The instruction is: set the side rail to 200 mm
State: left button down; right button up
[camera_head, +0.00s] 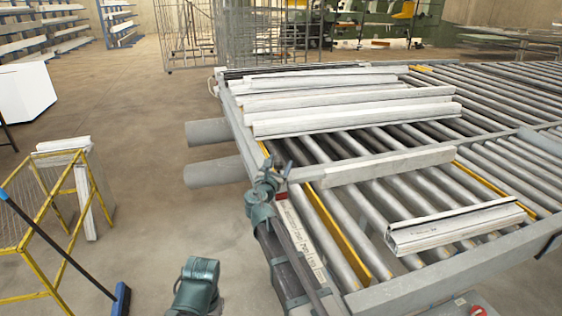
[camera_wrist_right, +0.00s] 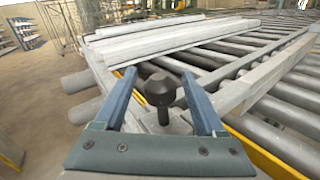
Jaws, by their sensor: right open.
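A pale grey bar (camera_head: 388,166), which looks like the side rail, lies across the rollers in the head view; it also shows in the right wrist view (camera_wrist_right: 262,80). A pale strip with small marks (camera_head: 303,232) runs along the bench's near-left edge; its figures are too small to read. My right gripper (camera_head: 270,172) is over that edge, left of the bar. In the right wrist view my gripper (camera_wrist_right: 159,77) is open, with a black knob (camera_wrist_right: 160,90) on a stem between its fingers. Contact cannot be told. My left gripper is not in view.
A white profile (camera_head: 455,227) lies on the rollers at the right. Several pale profiles (camera_head: 350,108) lie at the back of the bench. Yellow strips (camera_head: 340,240) run between rollers. A yellow-framed stand (camera_head: 60,225) and a blue broom (camera_head: 122,298) are at the left.

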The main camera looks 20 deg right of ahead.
jog(key=shift+x, duration=1)
grip_shut()
dwell(0.8)
